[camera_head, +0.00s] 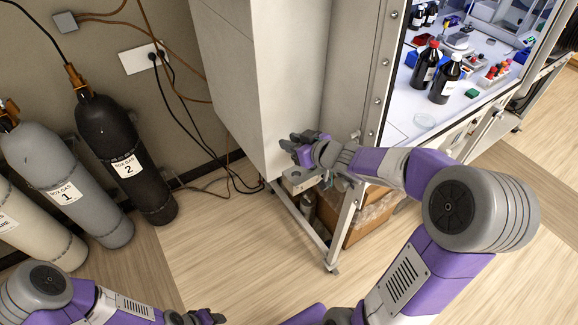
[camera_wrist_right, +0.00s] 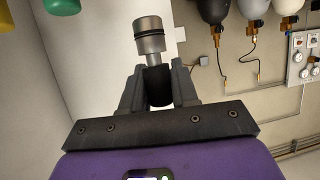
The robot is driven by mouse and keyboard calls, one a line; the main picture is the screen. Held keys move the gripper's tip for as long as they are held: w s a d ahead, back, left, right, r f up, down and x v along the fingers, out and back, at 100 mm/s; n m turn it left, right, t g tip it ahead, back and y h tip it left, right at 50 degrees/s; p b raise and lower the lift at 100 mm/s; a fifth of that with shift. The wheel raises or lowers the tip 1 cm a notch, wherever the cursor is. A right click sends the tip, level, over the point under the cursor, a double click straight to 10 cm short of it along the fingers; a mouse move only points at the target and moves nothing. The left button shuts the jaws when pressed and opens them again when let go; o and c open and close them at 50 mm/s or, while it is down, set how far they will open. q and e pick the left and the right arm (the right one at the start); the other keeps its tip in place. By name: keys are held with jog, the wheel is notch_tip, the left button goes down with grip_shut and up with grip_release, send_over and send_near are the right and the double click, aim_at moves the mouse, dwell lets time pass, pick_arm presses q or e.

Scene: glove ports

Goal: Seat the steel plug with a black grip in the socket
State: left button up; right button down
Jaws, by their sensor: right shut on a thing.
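The steel plug (camera_wrist_right: 149,35) shows in the right wrist view, a short cylinder with a dark ring and a black grip (camera_wrist_right: 158,86). My right gripper (camera_wrist_right: 158,92) is shut on the black grip, and the steel end points away from the fingers, with nothing around it. In the head view my right gripper (camera_head: 294,145) is beside the tall grey cabinet; the plug is hard to make out there. A small metal block (camera_head: 298,181) with a round mark on top, perhaps the socket, is just below it. My left gripper (camera_head: 207,317) is at the bottom edge, its fingers unclear.
A glove box (camera_head: 420,120) with brown bottles inside stands right of the cabinet (camera_head: 262,80) on a metal frame. A cardboard box (camera_head: 372,220) is below it. Gas cylinders (camera_head: 118,150) stand on the left. Black cables (camera_head: 215,160) hang and lie by the wall. The floor in front is free.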

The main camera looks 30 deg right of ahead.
aim_at(293, 171)
jog(key=f, duration=0.2)
jog(key=f+b, duration=0.1)
jog(key=shift+s+f+b, duration=0.3)
jog(key=shift+s+f, duration=0.05)
jog(key=shift+s, duration=0.05)
jog(key=shift+w+f+b, duration=0.15)
jog(key=shift+f+b, duration=1)
jog(key=shift+f, duration=1.2)
jog(key=shift+f, duration=0.2)
jog(key=c, duration=0.9)
grip_release()
jog(key=shift+o, duration=0.2)
jog(key=shift+r, duration=0.15)
